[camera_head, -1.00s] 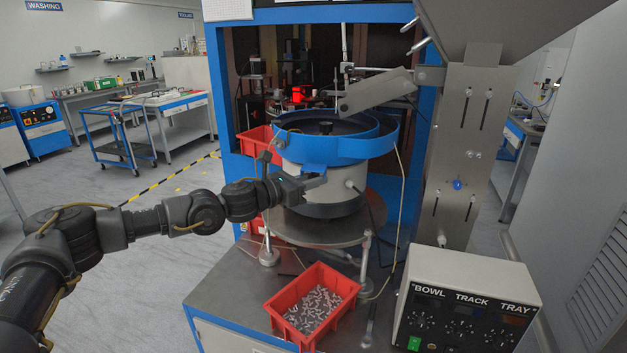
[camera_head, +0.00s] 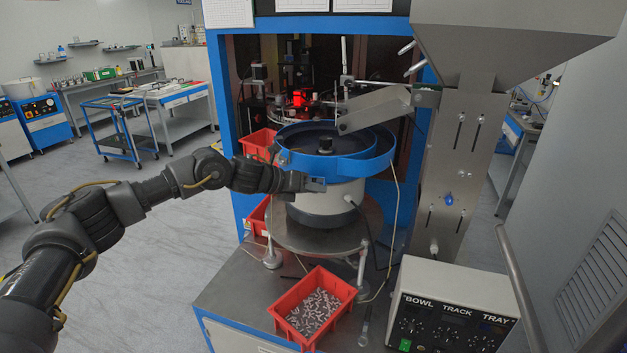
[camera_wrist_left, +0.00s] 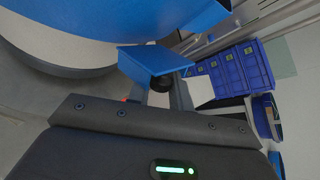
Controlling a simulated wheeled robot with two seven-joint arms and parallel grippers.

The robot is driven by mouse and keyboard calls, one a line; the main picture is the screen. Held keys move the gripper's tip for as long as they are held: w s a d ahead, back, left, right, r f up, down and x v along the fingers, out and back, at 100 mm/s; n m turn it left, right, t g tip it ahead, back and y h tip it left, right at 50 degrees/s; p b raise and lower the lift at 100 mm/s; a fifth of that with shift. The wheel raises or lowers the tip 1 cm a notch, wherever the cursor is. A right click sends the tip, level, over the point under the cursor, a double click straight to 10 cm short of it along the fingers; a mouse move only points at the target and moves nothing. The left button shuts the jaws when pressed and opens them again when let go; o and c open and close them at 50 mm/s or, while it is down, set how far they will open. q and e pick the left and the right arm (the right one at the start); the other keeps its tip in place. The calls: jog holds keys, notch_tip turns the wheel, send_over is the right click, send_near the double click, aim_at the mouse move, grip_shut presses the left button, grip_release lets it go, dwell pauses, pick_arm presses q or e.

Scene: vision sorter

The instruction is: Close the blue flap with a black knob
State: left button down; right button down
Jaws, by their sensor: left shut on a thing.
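The blue flap (camera_wrist_left: 155,60) is a small flat plate beside the blue bowl rim in the left wrist view. Its black knob (camera_wrist_left: 161,84) sits under it, between my left fingers. My left gripper (camera_wrist_left: 160,94) is shut on the knob. In the head view my left gripper (camera_head: 304,182) is at the front left of the bowl, and a bit of the blue flap (camera_head: 317,184) shows at its tips. The flap stands out from the bowl in the wrist view; its exact angle is unclear. My right gripper is not in view.
The blue-rimmed feeder bowl (camera_head: 330,163) stands on a round metal plate (camera_head: 300,238). A red tray of small parts (camera_head: 313,305) is below, and a control box (camera_head: 455,305) is at right. A steel chute (camera_head: 375,108) hangs over the bowl.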

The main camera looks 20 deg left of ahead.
aim_at(314, 177)
pick_arm(q)
jog(key=r+n+g+p, duration=0.1)
jog(key=g+p, duration=0.1)
jog(key=w+r+n+g+p, duration=0.1)
jog(key=r+g+p, duration=0.1)
jog(key=p, duration=0.1)
jog(key=shift+n, duration=0.3)
jog(key=shift+w+r+n+g+y+p, duration=0.15)
jog(key=shift+w+n+g+p, duration=0.2)
jog(key=shift+g+p, duration=0.45)
jog(key=shift+w+r+n+g+y+p, duration=0.15)
jog(key=shift+n+g+p, duration=0.35)
jog(key=shift+g, duration=0.4)
jog(key=c, duration=1.3)
grip_release()
jog(key=shift+w+f, duration=0.1)
